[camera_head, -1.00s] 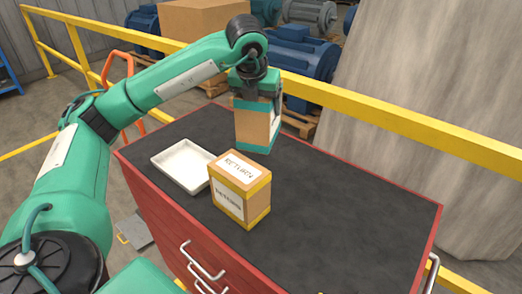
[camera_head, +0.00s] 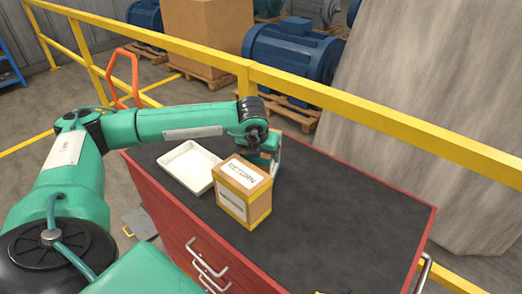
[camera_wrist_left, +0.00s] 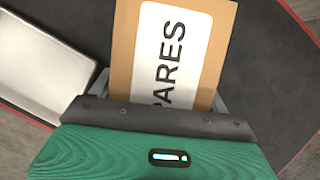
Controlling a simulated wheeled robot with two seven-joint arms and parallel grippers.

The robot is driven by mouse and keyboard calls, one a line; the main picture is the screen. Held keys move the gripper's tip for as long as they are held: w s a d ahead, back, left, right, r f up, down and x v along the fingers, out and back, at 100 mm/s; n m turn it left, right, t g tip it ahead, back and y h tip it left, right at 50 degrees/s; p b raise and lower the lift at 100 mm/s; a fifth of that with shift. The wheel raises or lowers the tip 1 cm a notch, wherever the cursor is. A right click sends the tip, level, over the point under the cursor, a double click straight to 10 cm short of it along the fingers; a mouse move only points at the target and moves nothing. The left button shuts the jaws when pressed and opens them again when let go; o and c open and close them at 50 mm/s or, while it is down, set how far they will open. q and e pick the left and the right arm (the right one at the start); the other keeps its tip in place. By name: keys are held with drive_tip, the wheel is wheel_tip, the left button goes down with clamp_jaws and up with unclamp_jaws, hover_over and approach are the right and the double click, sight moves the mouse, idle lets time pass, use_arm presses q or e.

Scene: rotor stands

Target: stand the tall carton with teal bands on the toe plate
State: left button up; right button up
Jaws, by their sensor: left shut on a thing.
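My left gripper (camera_head: 268,150) is shut on the tall carton over the cabinet top in the head view. Only a little of the carton (camera_head: 277,155) shows there, behind my wrist and the yellow-banded box; its teal bands are mostly hidden. In the left wrist view the carton (camera_wrist_left: 123,50) is brown with a white label, "SPARES" partly readable, and extends beyond the gripper (camera_wrist_left: 155,108). Whether its base touches the top cannot be told. A grey plate (camera_head: 141,223), likely the toe plate, lies low on the floor left of the cabinet. My right gripper is out of view.
A yellow-banded "RETURN" box (camera_head: 243,190) stands close in front of the held carton. A white tray (camera_head: 188,167) lies left of it, also in the wrist view (camera_wrist_left: 40,65). A yellow rail (camera_head: 350,115) runs behind.

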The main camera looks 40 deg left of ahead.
use_arm(q)
drive_tip(key=o, duration=1)
drive_tip(key=shift+f, duration=0.15)
drive_tip(key=o, duration=0.4)
drive_tip(key=shift+o, duration=0.2)
